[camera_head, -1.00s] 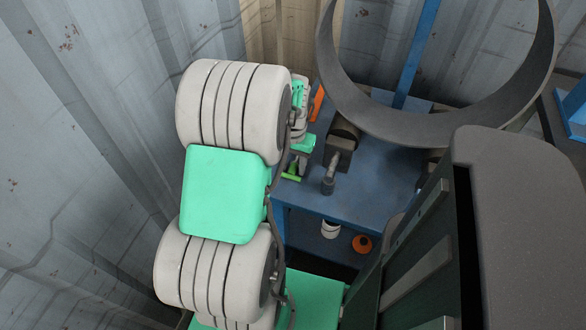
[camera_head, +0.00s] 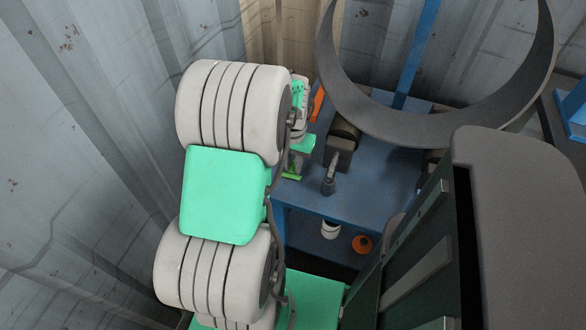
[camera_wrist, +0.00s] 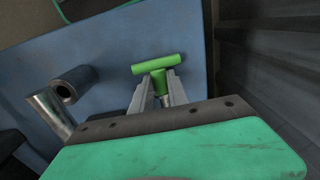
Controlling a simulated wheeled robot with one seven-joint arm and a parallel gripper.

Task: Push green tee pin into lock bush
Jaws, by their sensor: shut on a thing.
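The green tee pin (camera_wrist: 157,64) shows in the wrist view with its crossbar lying across and its stem between the two fingers. My gripper (camera_wrist: 160,92) is shut on the stem, just below the crossbar. In the head view the tee pin (camera_head: 291,175) is a small green bar below my gripper (camera_head: 298,155), partly hidden by my arm. A metal cylinder with a dark open bore, which looks like the lock bush (camera_wrist: 75,84), sits left of the pin in the wrist view, apart from it. In the head view a grey upright fitting that may carry it (camera_head: 329,184) stands on the blue table.
The blue table (camera_head: 375,190) has a dark clamp-like block (camera_head: 341,140) on it. A large grey ring (camera_head: 440,125) stands behind. A white cup (camera_head: 331,229) and an orange item (camera_head: 362,244) sit on the lower shelf. Corrugated walls (camera_head: 80,150) are close on the left.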

